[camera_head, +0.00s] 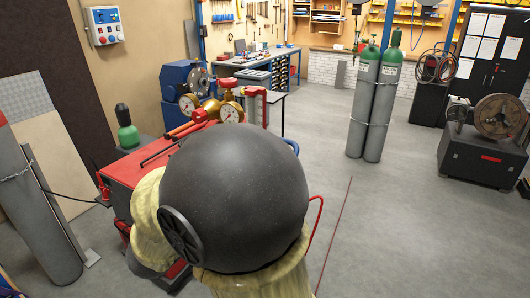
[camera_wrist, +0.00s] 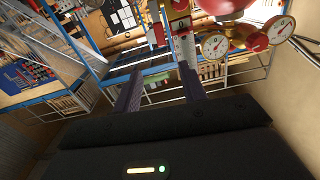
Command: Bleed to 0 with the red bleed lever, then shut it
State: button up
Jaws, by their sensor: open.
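Two round white-faced gauges with brass rims stand above the red bench in the head view, a right gauge (camera_head: 232,111) and a left gauge (camera_head: 188,104). Both also show at the upper right of the wrist view (camera_wrist: 215,45), too small to read. A red handle-like bar (camera_head: 184,129) lies beside the gauges; I cannot tell whether it is the bleed lever or how it is set. In the wrist view my gripper (camera_wrist: 160,72) is open, its two dark fingers apart with nothing held between them. A red fitting (camera_wrist: 180,24) shows just beyond the fingertips.
The red bench (camera_head: 120,160) is partly hidden behind my arm. Two grey cylinders (camera_head: 372,110) stand strapped at the right. The grey floor (camera_head: 400,220) at the right is mostly clear, with a thin red line.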

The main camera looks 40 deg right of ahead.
jog(key=p+x, duration=0.6)
jog(key=x, duration=1.1)
jog(key=shift+d, duration=0.25)
jog(key=shift+w, duration=0.15)
jog(key=shift+c, duration=0.4)
grip_shut()
